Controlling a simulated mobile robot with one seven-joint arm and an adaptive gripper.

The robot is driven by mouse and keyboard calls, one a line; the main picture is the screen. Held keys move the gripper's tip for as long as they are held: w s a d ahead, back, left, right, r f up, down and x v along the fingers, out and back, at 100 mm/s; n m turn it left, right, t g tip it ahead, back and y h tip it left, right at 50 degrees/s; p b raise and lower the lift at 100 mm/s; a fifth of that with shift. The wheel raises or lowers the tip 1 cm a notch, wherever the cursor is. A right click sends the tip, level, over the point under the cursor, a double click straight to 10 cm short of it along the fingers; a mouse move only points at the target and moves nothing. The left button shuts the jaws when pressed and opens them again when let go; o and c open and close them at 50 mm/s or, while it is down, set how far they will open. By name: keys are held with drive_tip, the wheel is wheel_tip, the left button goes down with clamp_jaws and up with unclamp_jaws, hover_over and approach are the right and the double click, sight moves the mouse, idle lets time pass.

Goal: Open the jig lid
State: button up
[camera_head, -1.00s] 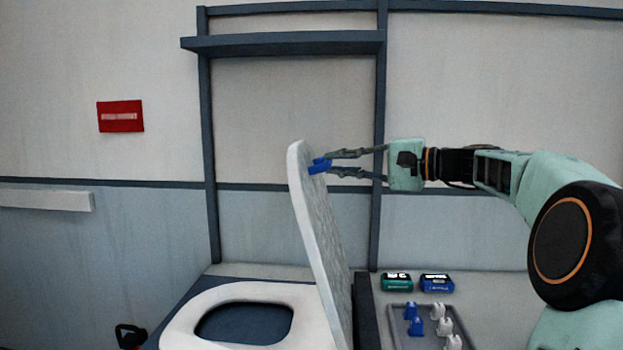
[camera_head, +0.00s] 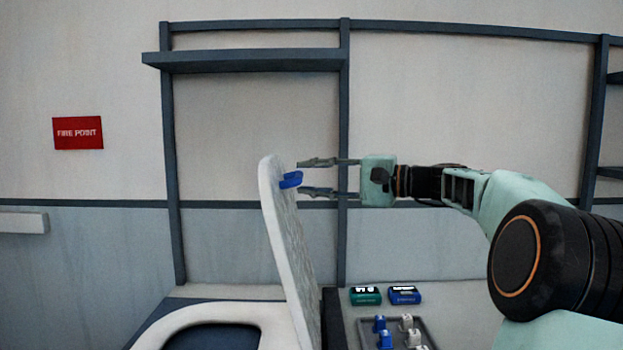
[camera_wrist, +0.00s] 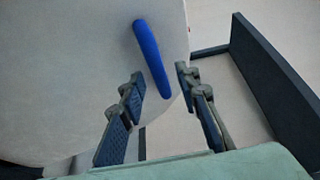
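The white jig lid (camera_head: 287,245) stands up steeply, leaning slightly left at its top, at the right side of the white seat ring (camera_head: 215,315). A blue handle (camera_head: 291,180) sits near the lid's top edge. It also shows as a blue bar in the wrist view (camera_wrist: 152,58). My gripper (camera_head: 303,178) is open, with its fingers spread above and below the handle's level, just to its right. In the wrist view the fingertips (camera_wrist: 160,76) lie on either side of the handle's line, and nothing is gripped.
A grey tray (camera_head: 432,336) with several blue and white parts stands at the lower right. Green (camera_head: 365,296) and blue (camera_head: 404,295) boxes lie behind it. A dark frame with a shelf (camera_head: 245,61) rises behind the lid.

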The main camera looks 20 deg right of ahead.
drive_tip(key=v, duration=1.2)
